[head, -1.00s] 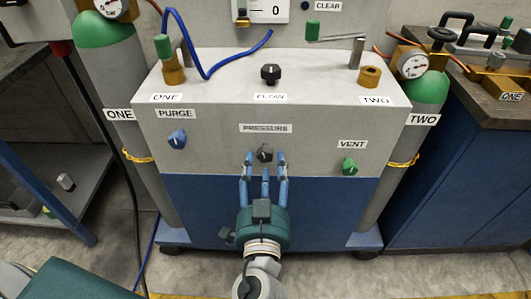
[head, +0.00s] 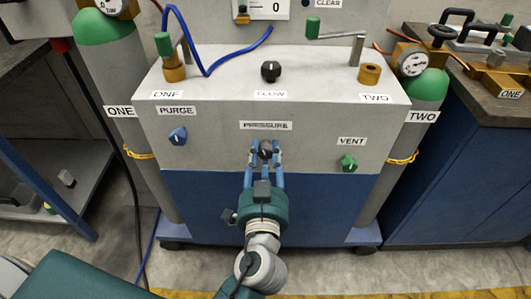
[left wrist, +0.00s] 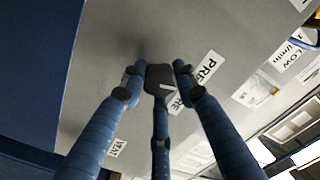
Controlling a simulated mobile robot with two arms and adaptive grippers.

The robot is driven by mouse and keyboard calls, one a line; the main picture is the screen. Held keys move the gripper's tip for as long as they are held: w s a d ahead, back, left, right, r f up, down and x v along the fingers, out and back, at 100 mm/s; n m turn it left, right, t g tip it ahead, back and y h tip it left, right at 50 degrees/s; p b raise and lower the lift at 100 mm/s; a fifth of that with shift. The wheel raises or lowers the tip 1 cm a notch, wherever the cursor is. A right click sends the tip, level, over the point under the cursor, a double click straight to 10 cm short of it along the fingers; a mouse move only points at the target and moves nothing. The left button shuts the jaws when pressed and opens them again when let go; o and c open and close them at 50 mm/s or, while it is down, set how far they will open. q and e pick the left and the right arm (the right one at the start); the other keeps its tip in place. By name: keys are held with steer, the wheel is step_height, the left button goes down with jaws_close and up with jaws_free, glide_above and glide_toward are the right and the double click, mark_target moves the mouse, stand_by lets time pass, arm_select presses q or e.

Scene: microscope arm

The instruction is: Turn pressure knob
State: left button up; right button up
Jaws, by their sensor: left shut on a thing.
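The dark pressure knob (head: 264,149) is on the front face of the grey console (head: 220,150), just under the PRESSURE label (head: 266,126). My left gripper (head: 265,157) is at the knob, with its blue fingers closed around it. In the left wrist view the knob (left wrist: 160,76) sits between the fingertips of my left gripper (left wrist: 158,84), and the fingers hide part of the label. The knob's pointer mark is too small to read. My right gripper is not in view.
The blue purge knob (head: 178,136) is to the left and the green vent knob (head: 348,162) to the right. A black flow knob (head: 270,71) stands on the console top. Gas cylinders stand at both sides. The face around the pressure knob is clear.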

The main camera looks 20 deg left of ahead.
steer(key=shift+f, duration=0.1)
arm_select(q)
steer(key=shift+r+m, duration=0.1)
steer(key=shift+m, duration=0.3)
steer(key=o, duration=1.2)
steer(key=shift+d, duration=0.1)
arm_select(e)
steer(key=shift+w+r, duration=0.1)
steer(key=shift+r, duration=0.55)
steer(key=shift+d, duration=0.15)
arm_select(q)
steer(key=v, duration=1.2)
